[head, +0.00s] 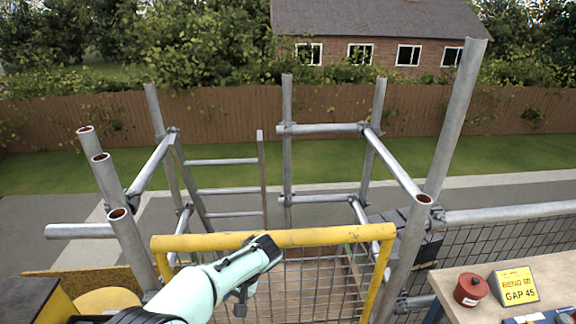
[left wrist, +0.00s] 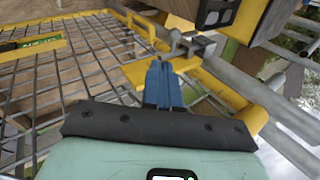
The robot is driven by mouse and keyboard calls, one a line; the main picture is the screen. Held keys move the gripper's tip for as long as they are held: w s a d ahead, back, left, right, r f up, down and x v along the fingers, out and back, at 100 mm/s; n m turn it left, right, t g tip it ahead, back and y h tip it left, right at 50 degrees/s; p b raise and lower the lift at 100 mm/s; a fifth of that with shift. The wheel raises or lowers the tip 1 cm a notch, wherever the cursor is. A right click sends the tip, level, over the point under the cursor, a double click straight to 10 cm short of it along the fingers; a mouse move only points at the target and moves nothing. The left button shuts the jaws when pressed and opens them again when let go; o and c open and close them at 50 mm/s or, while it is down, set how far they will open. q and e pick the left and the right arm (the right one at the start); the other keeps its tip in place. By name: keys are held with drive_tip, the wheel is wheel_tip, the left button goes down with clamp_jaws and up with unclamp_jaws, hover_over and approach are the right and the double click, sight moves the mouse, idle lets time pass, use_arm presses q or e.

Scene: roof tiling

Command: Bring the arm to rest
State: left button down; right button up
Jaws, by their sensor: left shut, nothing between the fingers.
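My left arm enters the head view from the bottom, pale green, and ends at the left gripper (head: 263,250) with its dark collar, in front of the yellow gate's top bar. The fingers cannot be made out there. In the left wrist view, the blue fingers of the left gripper (left wrist: 163,68) are together, with nothing between them. They show against the yellow frame and mesh. My right gripper is in neither view.
The yellow mesh gate (head: 330,237) stands close to the left gripper. Grey scaffold poles (head: 455,120) rise on both sides. A bench (head: 545,270) at the right holds a red round container (head: 470,289) and a yellow sign (head: 516,287) reading "GAP 45".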

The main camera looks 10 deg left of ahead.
use_arm(q)
drive_tip(key=s+d+f+m+g+h, duration=0.1)
drive_tip(key=s+d+f+h, duration=0.15)
drive_tip(key=f, duration=0.55)
drive_tip(key=s+d+f+h, duration=0.2)
drive_tip(key=s+f, duration=0.2)
drive_tip(key=f, duration=0.3)
drive_tip(key=s+d+f+m+g+h, duration=0.1)
drive_tip(key=s+d+f+h, duration=0.15)
drive_tip(key=f, duration=0.55)
drive_tip(key=s+d+f+n+t+h, duration=0.1)
drive_tip(key=s+d+f+n+h, duration=0.1)
drive_tip(key=s+f, duration=0.4)
drive_tip(key=s+d+f+n+h, duration=0.1)
drive_tip(key=s+d+f+n, duration=0.2)
drive_tip(key=s, duration=1.1)
wheel_tip(320, 180, down, 3)
drive_tip(key=shift+s+r+t+h, duration=0.15)
drive_tip(key=shift+t+h, duration=0.25)
